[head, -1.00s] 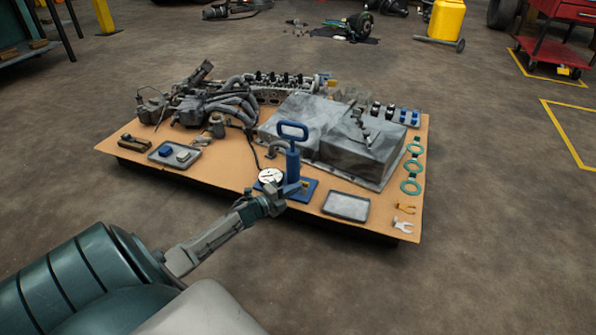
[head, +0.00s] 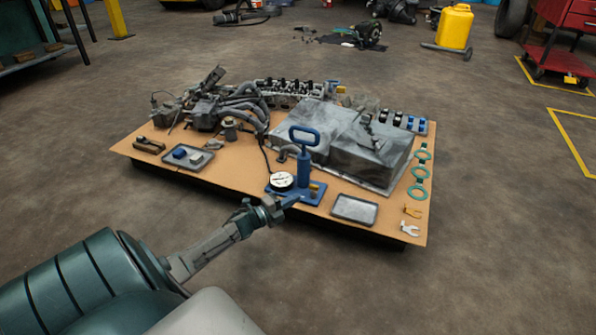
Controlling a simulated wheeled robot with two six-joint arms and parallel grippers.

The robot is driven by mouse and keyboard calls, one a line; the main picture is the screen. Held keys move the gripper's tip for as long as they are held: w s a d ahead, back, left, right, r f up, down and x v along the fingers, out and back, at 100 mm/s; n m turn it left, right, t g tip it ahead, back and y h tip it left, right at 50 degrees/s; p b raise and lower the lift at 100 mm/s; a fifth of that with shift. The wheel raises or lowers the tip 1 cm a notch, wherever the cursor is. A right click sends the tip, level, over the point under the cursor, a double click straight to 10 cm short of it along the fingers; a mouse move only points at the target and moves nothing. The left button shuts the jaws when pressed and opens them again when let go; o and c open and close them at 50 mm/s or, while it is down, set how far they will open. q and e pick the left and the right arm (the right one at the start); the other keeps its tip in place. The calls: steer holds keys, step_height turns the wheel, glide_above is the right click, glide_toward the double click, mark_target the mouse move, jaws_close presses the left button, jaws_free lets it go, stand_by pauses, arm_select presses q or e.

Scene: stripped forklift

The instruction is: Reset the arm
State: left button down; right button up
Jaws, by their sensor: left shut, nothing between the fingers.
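My left arm comes in from the lower left. Its gripper (head: 272,208) is shut and empty, just in front of the near edge of the low board (head: 228,180). In the picture its tip overlaps the blue base of the hand pump (head: 303,165); I cannot tell whether it touches. The pump stands upright with a blue loop handle, and a round white gauge (head: 282,181) sits beside it. My right gripper is not in view.
A yellow container (head: 455,27) and red cart (head: 570,25) stand behind.

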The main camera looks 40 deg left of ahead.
arm_select(q)
steer(key=s+a+p, duration=0.2)
steer(key=s+a, duration=0.1)
steer(key=s, duration=0.4)
steer(key=shift+f+p, duration=0.15)
steer(key=shift+p, duration=0.2)
